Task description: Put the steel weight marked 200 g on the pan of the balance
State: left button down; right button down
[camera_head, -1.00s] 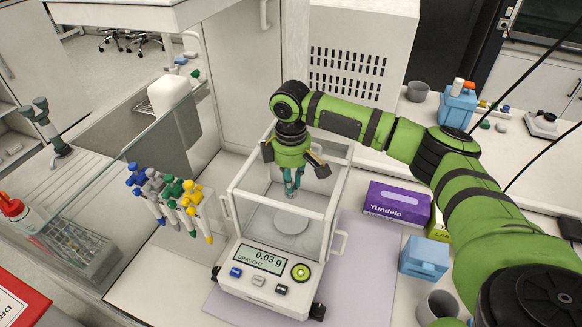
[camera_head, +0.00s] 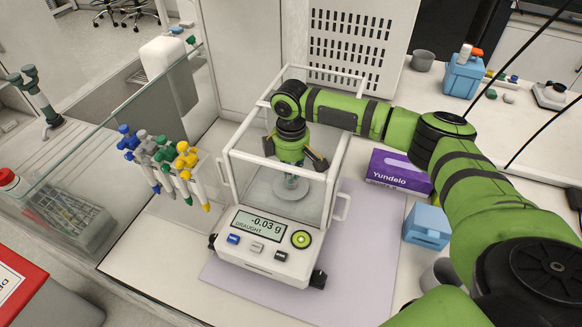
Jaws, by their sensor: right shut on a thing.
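The balance (camera_head: 262,262) stands on a lilac mat, with a glass draught shield open at the top. Its display reads -0.03 g with the word DRAUGHT. My right gripper (camera_head: 291,175) points down inside the shield, directly above the round pan (camera_head: 292,194). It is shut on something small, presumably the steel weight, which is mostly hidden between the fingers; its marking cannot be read. Whether it touches the pan I cannot tell. My left gripper is not in view.
Glass shield walls surround my right gripper closely. A rack of coloured pipettes (camera_head: 163,165) stands left of the balance. A purple Yundelo box (camera_head: 398,172) and a blue box (camera_head: 427,227) stand to the right. The lilac mat (camera_head: 362,235) is clear beside the balance.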

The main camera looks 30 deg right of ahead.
jog(key=shift+f, duration=0.1)
dwell(0.5)
jog(key=c, duration=1.1)
grip_release()
jog(key=shift+f, duration=0.1)
notch_tip(320, 180, up, 7)
jog(key=p, duration=0.5)
jog(key=shift+p, duration=0.35)
jog(key=shift+r+b, duration=0.3)
notch_tip(320, 180, up, 16)
jog(key=shift+r, duration=0.25)
jog(key=shift+f, duration=0.1)
